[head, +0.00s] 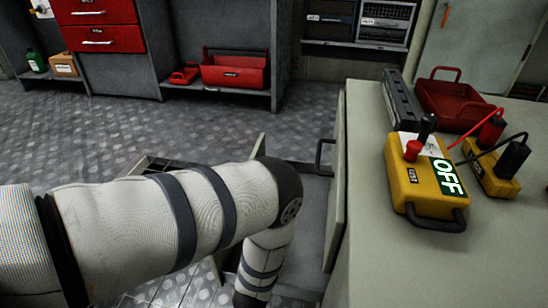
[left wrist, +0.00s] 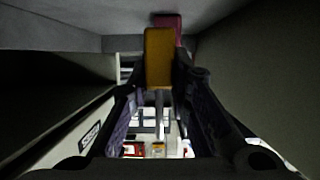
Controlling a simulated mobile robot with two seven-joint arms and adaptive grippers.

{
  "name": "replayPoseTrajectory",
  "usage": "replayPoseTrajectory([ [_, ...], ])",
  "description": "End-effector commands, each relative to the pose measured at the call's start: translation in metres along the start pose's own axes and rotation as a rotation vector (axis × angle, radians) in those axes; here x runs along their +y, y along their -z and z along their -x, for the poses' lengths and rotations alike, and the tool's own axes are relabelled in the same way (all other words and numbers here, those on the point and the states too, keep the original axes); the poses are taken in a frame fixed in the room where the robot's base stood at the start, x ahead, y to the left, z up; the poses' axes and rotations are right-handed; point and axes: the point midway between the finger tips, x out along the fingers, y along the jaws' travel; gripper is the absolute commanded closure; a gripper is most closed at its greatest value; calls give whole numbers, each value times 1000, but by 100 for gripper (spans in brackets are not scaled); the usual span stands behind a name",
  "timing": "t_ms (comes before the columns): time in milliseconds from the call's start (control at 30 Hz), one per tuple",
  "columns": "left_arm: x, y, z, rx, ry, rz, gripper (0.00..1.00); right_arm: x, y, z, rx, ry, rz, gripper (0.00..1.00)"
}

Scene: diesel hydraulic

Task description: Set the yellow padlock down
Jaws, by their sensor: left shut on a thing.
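The yellow padlock (left wrist: 159,60) shows in the left wrist view as a dull yellow block. It is held between the two dark fingers of my left gripper (left wrist: 160,82), which is shut on it. Its underside and what it may touch cannot be made out. In the head view my left arm comes in from the left and bends down beside the workbench, over an open drawer or cabinet space (head: 312,225). The left gripper and padlock are hidden there. My right gripper is in neither view.
A dark red block (left wrist: 168,20) shows just behind the padlock. Grey walls close in on both sides. The workbench (head: 385,265) bears a yellow tester (head: 402,185) marked OFF, a yellow device with dark plugs (head: 485,172) and a red tray (head: 450,102). A red toolbox (head: 235,72) sits on a shelf.

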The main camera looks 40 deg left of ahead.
Motion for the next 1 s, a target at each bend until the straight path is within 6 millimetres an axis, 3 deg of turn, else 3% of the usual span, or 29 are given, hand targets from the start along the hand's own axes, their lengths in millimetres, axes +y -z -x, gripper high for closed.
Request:
replayPoseTrajectory([
  [33,-4,-32,-2,-33,5,-12,100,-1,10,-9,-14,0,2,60],
  [100,-5,-47,-8,-37,5,-11,100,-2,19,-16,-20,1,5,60],
  [300,-4,-44,-9,-32,4,-9,100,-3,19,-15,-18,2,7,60],
  [333,-4,-45,-8,-33,4,-9,80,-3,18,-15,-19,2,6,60],
  [400,-4,-44,-8,-32,4,-8,64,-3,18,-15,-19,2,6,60],
  [433,-4,-43,-8,-31,4,-8,62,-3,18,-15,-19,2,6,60],
  [733,-4,-41,-6,-27,3,-8,62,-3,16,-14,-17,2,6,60],
  [867,-4,-37,18,-28,3,-8,62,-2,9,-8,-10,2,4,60],
  [1000,-3,-33,59,-26,2,-7,62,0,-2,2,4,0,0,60],
])
